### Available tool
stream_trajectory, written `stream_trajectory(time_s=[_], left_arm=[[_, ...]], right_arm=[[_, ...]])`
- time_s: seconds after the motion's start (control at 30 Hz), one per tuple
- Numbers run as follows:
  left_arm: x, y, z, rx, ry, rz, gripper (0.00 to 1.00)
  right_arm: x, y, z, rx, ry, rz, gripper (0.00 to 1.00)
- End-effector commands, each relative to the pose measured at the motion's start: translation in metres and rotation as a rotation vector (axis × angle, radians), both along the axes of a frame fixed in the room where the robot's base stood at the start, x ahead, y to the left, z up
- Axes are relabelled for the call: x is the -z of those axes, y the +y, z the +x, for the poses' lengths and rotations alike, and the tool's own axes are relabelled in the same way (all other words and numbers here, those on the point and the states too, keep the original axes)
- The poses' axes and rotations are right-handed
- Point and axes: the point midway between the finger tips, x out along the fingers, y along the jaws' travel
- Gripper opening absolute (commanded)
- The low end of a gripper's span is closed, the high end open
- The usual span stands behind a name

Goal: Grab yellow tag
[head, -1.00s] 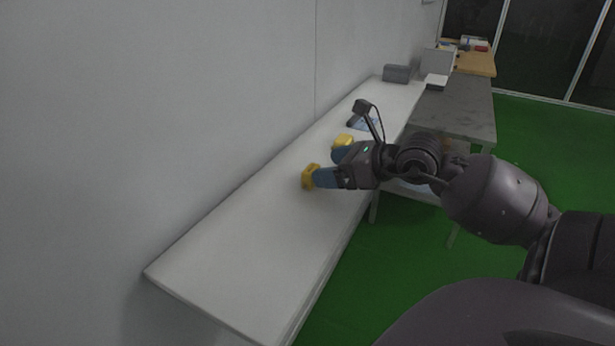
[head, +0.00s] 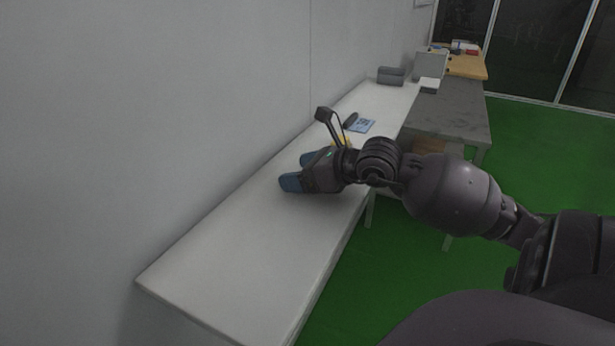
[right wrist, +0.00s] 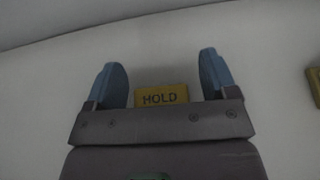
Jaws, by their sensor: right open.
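A yellow tag (right wrist: 160,96) with the word HOLD lies flat on the white table. In the right wrist view it sits between the two blue fingers, close to the palm, and its lower edge is hidden by the gripper body. My right gripper (head: 297,170) is open over the table, its fingers (right wrist: 163,65) on either side of the tag with gaps. In the head view this tag is hidden by the gripper. A second yellow piece (head: 344,141) shows partly behind my right wrist; a yellow piece (right wrist: 315,86) is also cut off at the right wrist view's edge. My left gripper is not seen.
The long white table (head: 225,265) runs along a pale wall (head: 150,110); its near part is bare. Beyond my gripper lie a blue-and-white item (head: 361,125) and a grey box (head: 391,76). A grey table (head: 450,117) stands at the right.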

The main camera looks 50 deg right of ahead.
Motion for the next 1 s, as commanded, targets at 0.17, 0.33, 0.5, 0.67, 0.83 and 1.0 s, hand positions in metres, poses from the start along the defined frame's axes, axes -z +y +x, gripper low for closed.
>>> stream_trajectory(time_s=[0.17,0.33,0.5,0.67,0.83,1.0], left_arm=[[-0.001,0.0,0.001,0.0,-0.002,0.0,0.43],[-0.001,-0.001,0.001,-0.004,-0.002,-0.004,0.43],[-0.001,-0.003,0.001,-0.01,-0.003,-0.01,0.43],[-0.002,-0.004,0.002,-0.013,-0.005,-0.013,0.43],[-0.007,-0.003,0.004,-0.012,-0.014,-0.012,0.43],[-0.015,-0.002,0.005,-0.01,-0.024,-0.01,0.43]], right_arm=[[0.0,0.0,0.0,0.0,0.0,0.0,0.62],[0.0,0.0,0.0,0.0,0.0,0.0,0.36],[0.0,0.0,0.0,0.0,0.0,0.0,0.26],[-0.002,0.0,0.0,0.0,-0.001,0.0,0.26],[-0.019,0.0,0.0,-0.001,-0.005,0.001,0.26],[-0.056,0.0,0.0,-0.002,-0.01,-0.002,0.26]])
